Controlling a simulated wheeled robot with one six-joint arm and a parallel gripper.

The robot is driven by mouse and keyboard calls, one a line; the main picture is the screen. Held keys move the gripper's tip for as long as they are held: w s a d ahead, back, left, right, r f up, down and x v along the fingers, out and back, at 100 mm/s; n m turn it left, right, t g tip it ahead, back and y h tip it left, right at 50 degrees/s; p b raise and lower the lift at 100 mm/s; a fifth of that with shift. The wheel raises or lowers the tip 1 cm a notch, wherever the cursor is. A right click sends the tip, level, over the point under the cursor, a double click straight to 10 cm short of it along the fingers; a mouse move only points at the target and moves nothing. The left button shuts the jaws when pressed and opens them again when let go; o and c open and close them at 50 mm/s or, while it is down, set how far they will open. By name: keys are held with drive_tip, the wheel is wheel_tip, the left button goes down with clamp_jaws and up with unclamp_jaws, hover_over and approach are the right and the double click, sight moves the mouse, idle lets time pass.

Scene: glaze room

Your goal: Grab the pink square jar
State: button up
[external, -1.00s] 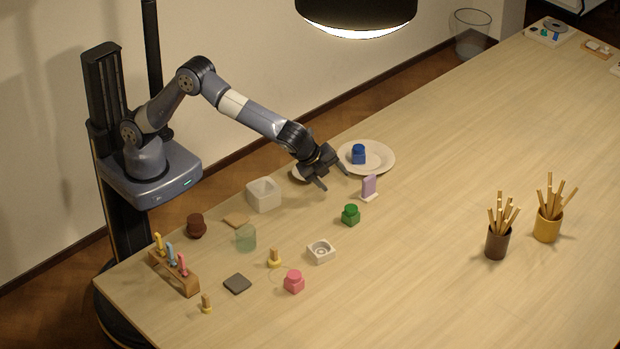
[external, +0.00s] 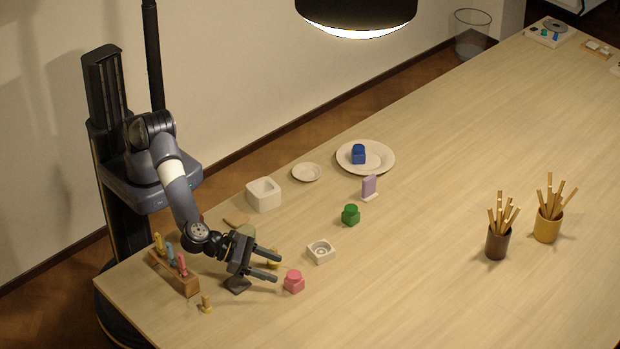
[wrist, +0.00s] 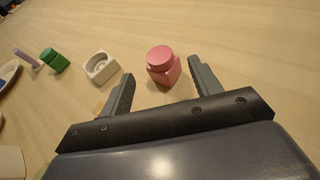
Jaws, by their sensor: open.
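The pink square jar (external: 293,281) stands upright on the table near its front part, with a round pink lid. In the wrist view the pink jar (wrist: 163,66) appears just beyond the fingertips, between the lines of the two fingers. My gripper (external: 279,267) is open and empty, its fingers pointing toward the jar from the left. In the wrist view both fingers of my gripper (wrist: 160,75) are spread apart. I cannot tell whether a finger touches the jar.
A white square block with a round recess (external: 320,252) and a green jar (external: 351,215) stand behind the pink jar. A small peg (external: 206,304) stands at the front. The table right of the pink jar is clear.

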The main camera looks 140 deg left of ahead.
sight(294, 276)
drive_tip(key=shift+p+x, duration=1.1)
drive_tip(key=shift+x, duration=2.55)
drive_tip(key=shift+f, duration=0.1)
drive_tip(key=shift+c, duration=0.2)
drive_tip(key=shift+s+f, duration=0.1)
drive_tip(key=c, duration=1)
drive_tip(key=shift+o, duration=0.2)
